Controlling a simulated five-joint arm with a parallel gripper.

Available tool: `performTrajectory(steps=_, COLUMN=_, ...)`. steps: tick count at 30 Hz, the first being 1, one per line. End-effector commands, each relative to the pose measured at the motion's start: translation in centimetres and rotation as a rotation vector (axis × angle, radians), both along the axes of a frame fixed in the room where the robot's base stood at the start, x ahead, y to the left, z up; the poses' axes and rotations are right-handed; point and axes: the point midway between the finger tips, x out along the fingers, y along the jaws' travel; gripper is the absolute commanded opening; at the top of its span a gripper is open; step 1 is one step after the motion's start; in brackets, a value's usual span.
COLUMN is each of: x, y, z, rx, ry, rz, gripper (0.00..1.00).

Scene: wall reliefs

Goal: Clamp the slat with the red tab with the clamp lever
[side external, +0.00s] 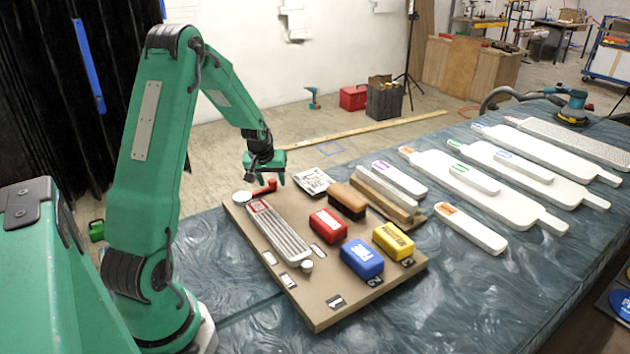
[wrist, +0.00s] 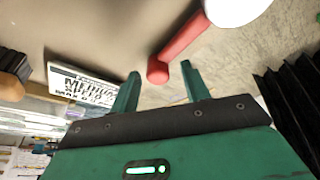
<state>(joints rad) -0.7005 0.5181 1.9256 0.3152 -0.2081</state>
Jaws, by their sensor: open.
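The slat with the red tab (side external: 281,232) is a pale ribbed bar lying on the tan board, its red end toward the clamp. The red clamp lever (side external: 265,187) lies at the board's far left corner, beside a round white knob (side external: 241,198). In the wrist view the red lever (wrist: 183,45) runs from the white knob (wrist: 236,8) to a rounded end between my fingertips. My gripper (side external: 267,177) is open just above the lever, fingers down. In the wrist view my gripper (wrist: 160,70) holds nothing. I cannot tell whether the fingers reach down to the lever's height.
The tan board (side external: 335,312) also carries a printed card (side external: 313,181), a brown brush (side external: 347,201), and red (side external: 328,226), blue (side external: 361,259) and yellow (side external: 393,241) blocks. Several white slats lie at the right.

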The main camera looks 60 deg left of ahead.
Motion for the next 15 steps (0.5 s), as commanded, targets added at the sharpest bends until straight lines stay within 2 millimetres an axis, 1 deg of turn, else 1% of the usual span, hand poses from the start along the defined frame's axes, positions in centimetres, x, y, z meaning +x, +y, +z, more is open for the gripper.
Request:
performTrajectory(steps=5, x=-0.2, y=-0.2, z=0.7, rx=0.0, ry=0.0, rz=0.0, gripper=0.46)
performTrajectory(steps=8, x=-0.4, y=-0.3, z=1.4, rx=0.002, ry=-0.001, rz=0.0, gripper=0.46)
performTrajectory(steps=15, x=-1.1, y=-0.9, z=3.8, rx=0.002, ry=-0.001, rz=0.0, gripper=0.46)
